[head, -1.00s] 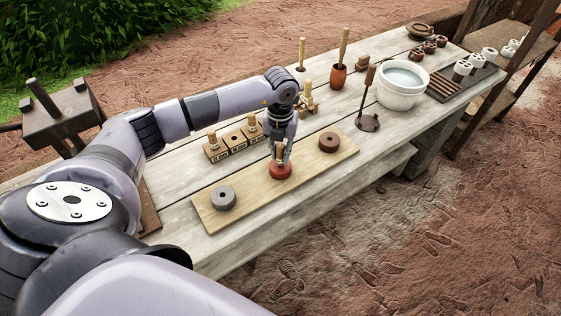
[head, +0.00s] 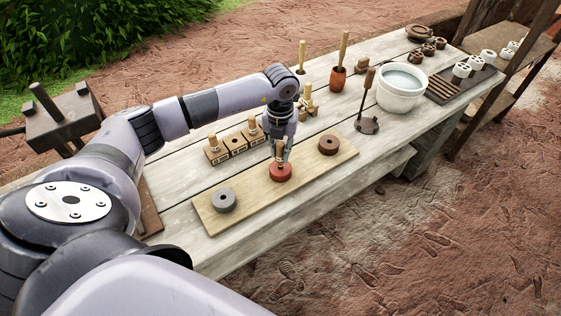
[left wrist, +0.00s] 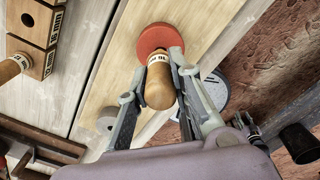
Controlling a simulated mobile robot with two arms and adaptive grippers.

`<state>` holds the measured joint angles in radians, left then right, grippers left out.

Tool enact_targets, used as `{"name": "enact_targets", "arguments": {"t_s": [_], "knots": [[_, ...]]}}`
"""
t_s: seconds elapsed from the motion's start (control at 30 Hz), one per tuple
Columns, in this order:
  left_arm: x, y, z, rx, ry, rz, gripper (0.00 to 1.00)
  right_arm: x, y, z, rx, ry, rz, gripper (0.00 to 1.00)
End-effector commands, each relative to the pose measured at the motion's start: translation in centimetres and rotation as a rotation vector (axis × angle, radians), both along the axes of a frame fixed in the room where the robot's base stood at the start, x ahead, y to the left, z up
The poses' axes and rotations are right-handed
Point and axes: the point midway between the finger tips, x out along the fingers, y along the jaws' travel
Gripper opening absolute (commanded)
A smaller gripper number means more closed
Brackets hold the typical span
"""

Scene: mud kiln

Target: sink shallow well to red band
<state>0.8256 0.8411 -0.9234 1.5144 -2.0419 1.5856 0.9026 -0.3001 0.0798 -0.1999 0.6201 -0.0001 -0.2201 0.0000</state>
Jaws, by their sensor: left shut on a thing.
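My left gripper (head: 281,158) is shut on a wooden punch (left wrist: 159,84) with a rounded end and a pale label with dark marks. The punch stands roughly upright over the red clay disc (head: 281,173), which sits on a light wooden board (head: 255,197). In the left wrist view the red disc (left wrist: 160,38) lies just beyond the fingertips. The punch's lower end and any red band on it are hidden, so I cannot tell its depth. A grey disc (head: 223,201) and a brown disc (head: 329,144) sit on either side.
Behind the board stands a wooden block (head: 236,146) with two pegs and an open middle hole. A white water bucket (head: 401,88), a dark stand with a handle (head: 368,122) and a reddish pot (head: 338,78) are farther along the table. The table's front strip is clear.

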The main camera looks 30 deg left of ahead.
Motion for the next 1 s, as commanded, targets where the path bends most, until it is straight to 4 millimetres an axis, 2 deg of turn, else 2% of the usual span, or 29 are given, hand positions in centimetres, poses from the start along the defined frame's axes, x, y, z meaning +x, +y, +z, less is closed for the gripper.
{"name": "enact_targets", "arguments": {"t_s": [1.0], "knots": [[0.0, 0.0, 5.3, -0.001, 0.000, 0.000, 0.00, 0.0, 0.0, 3.5, 0.000, 0.000, 0.000, 0.39]]}}
